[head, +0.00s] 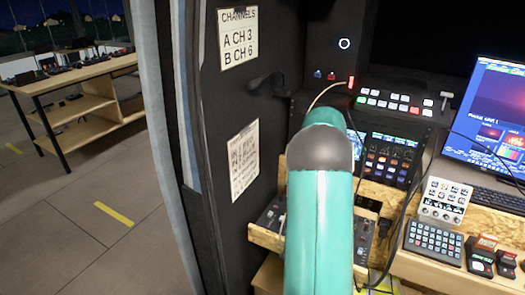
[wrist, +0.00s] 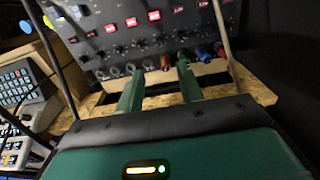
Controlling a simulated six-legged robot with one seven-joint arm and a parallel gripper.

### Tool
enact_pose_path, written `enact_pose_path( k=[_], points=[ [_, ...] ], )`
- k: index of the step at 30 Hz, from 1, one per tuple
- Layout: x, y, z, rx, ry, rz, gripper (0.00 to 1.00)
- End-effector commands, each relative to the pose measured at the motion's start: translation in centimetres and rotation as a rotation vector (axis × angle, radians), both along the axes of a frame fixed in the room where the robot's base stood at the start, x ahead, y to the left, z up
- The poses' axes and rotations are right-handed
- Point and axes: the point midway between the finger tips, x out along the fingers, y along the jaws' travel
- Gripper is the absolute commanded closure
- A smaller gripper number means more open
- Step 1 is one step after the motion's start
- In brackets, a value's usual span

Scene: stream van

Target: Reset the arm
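My arm (head: 320,220) reaches up and forward from the bottom of the head view, with a teal link and a grey joint. Its far end and the gripper are hidden there. In the wrist view my gripper (wrist: 159,72) shows two green fingers that stand apart, with nothing seen held between them. The fingers point at a dark panel (wrist: 120,40) with red-lit buttons, knobs and a row of connectors along its lower edge. An orange connector (wrist: 166,62) appears between the fingertips, beyond them. I cannot tell whether the fingertips touch the panel.
A wooden console holds a switcher (head: 395,103), a keypad (head: 434,241) and a monitor (head: 490,110). The dark door (head: 235,120) with paper signs stands left of my arm. Open floor (head: 90,215) lies further left.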

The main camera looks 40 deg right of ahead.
Motion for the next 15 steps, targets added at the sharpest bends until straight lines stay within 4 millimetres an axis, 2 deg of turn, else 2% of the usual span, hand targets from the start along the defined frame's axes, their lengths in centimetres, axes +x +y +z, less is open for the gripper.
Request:
enact_pose_path(
  k=[8,11,14,15],
  points=[
    [0.3,0.6,0.4,-0.002,-0.006,0.011,0.63],
    [1.0,2.6,2.0,-0.008,-0.025,0.047,0.63],
    [2.0,6.2,4.7,-0.020,-0.056,0.111,0.63],
    [2.4,7.9,5.8,-0.026,-0.071,0.143,0.63]
  ],
)
